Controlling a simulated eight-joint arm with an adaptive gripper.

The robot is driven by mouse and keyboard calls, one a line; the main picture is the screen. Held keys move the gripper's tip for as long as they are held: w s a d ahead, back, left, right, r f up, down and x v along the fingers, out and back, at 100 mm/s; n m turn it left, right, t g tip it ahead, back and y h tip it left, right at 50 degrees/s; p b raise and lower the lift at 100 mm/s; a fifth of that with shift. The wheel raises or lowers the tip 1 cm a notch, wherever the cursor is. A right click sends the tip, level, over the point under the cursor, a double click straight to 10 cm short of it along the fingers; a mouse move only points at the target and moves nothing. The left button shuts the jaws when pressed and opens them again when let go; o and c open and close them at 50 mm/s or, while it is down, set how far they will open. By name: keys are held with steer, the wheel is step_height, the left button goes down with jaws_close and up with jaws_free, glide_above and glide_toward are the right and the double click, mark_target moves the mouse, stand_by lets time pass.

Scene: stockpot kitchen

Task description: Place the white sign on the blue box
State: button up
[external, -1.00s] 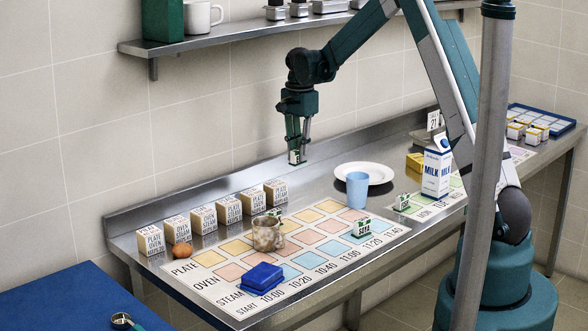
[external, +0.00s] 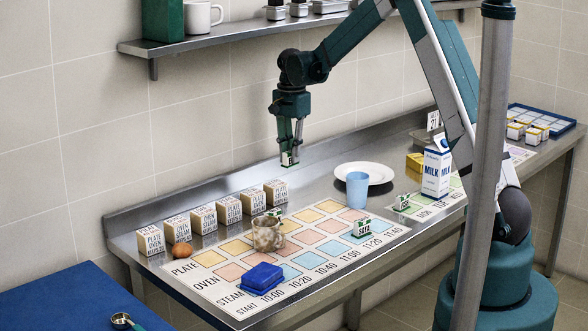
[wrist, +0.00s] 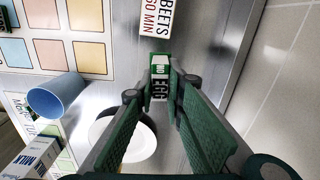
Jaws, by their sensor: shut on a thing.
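My gripper (external: 290,151) is shut on a small white sign (external: 287,159) with a green base. It holds the sign in the air above the back of the steel counter. In the wrist view the sign (wrist: 159,78) sits between the fingertips and its lettering reads "EGG". The blue box (external: 262,279) lies on the printed chart mat at its front left, well below and left of my gripper on screen. The blue box does not show in the wrist view.
Several labelled boxes (external: 204,218) line the back left. A white plate (external: 365,173) and milk carton (external: 436,172) are to the right. A shelf hangs above.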

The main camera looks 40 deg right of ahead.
steer(key=w+a+n, duration=0.2)
steer(key=a, duration=0.8)
steer(key=w+a+n, duration=0.2)
steer(key=a, duration=0.8)
steer(key=n+b, duration=0.2)
steer(key=n, duration=1.1)
glide_above(95, 305)
step_height(95, 305, down, 2)
steer(key=shift+f, duration=0.15)
steer(key=shift+f, duration=3.15)
steer(key=shift+f, duration=0.1)
steer(key=shift+f+b, duration=0.35)
steer(key=shift+f, duration=1.4)
steer(key=shift+f, duration=0.15)
